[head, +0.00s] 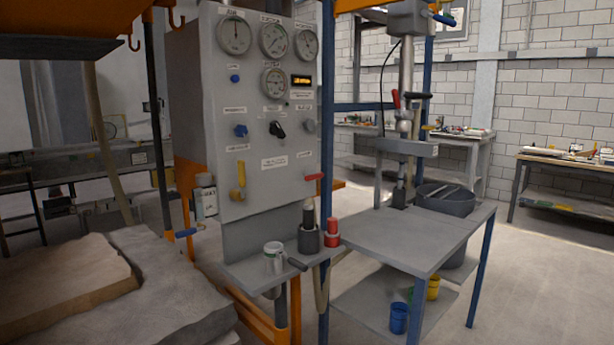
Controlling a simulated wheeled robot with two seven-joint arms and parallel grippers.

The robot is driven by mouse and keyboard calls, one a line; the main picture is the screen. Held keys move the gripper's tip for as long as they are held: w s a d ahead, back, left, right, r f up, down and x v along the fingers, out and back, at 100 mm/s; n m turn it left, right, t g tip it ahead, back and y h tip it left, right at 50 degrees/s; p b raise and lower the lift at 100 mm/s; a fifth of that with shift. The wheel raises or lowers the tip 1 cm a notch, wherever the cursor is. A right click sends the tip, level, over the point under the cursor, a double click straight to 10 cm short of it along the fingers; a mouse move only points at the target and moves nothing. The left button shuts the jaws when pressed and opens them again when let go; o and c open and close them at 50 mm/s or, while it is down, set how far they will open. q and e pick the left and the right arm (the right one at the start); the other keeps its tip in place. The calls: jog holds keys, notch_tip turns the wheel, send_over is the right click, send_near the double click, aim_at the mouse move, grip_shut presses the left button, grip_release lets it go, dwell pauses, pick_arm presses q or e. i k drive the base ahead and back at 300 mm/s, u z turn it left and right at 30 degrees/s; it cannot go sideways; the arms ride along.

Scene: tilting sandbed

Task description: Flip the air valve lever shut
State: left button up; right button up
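A grey upright control panel (270,142) stands left of centre in the head view. A yellow lever (238,187) sits low on its left side and looks roughly upright. A red lever (314,177) sits low on its right side and lies roughly level. A blue-handled lever (185,233) sticks out at the panel's lower left, by the orange frame. The labels are too small to read, so I cannot tell which lever is the air valve's. Neither of my grippers is in view.
A small shelf below the panel holds a white mug (274,257), a dark cylinder (308,239) and a red one (332,232). Sand-coloured slabs (65,285) fill the lower left. A grey metal table (405,241) with a dark tub (446,201) stands right. Floor is clear at far right.

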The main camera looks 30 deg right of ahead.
aim_at(240, 163)
jog(key=k, duration=0.35)
jog(key=z, duration=0.55)
jog(key=i, duration=0.4)
jog(key=z, duration=0.65)
jog(key=i, duration=1.1)
jog(key=u, duration=0.5)
